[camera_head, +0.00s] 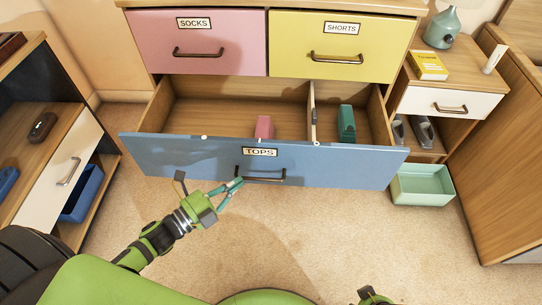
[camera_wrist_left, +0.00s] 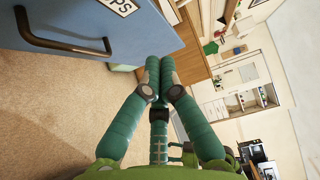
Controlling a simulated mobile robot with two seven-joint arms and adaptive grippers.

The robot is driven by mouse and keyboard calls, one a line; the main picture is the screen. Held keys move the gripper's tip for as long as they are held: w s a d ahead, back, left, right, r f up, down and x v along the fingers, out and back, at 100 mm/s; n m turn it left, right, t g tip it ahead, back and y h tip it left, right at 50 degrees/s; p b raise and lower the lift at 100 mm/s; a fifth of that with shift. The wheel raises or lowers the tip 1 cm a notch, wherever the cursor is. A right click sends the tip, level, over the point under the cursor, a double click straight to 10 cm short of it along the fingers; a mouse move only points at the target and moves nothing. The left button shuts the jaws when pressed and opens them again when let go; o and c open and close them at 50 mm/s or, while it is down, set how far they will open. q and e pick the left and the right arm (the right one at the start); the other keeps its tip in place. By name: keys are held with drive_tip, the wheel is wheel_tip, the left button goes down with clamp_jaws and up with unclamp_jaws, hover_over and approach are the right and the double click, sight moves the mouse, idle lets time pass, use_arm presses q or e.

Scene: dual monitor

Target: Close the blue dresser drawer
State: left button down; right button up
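The blue dresser drawer (camera_head: 330,168), labelled TOPS, is pulled well out below the pink and yellow drawers. It has a dark bar handle (camera_head: 260,175), which also shows in the left wrist view (camera_wrist_left: 60,45). Inside are a pink folded item (camera_head: 264,127) and a teal one (camera_head: 346,124), with a divider between them. My left gripper (camera_head: 240,182) is in front of the drawer face, close to the left end of the handle. Its teal fingers (camera_wrist_left: 160,65) are together with nothing seen between them. Contact with the drawer cannot be told. A green part of my right arm shows at the bottom edge; its fingers are not seen.
The pink SOCKS drawer (camera_head: 198,40) and yellow SHORTS drawer (camera_head: 345,45) are shut. A nightstand (camera_head: 455,72) and a pale green bin (camera_head: 423,185) stand at right. A shelf unit with a white drawer (camera_head: 62,170) stands at left. The carpet in front is clear.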

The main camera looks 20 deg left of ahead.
sight(264, 151)
use_arm(q)
drive_tip(key=shift+w+d+b, duration=0.3)
drive_tip(key=shift+w+d, duration=0.35)
drive_tip(key=shift+w, duration=1.35)
drive_tip(key=shift+w+d+b, duration=0.25)
drive_tip(key=shift+w+d, duration=0.4)
drive_tip(key=shift+w, duration=1.4)
drive_tip(key=shift+w+d+b, duration=0.3)
drive_tip(key=shift+w+d, duration=0.35)
drive_tip(key=shift+w, duration=1.35)
use_arm(e)
drive_tip(key=shift+w+r, duration=0.2)
drive_tip(key=shift+r, duration=0.55)
drive_tip(key=shift+w+r, duration=0.2)
drive_tip(key=shift+r, duration=0.5)
drive_tip(key=shift+w+r, duration=0.2)
drive_tip(key=shift+r, duration=0.55)
drive_tip(key=shift+a, duration=0.1)
use_arm(q)
drive_tip(key=shift+w, duration=0.15)
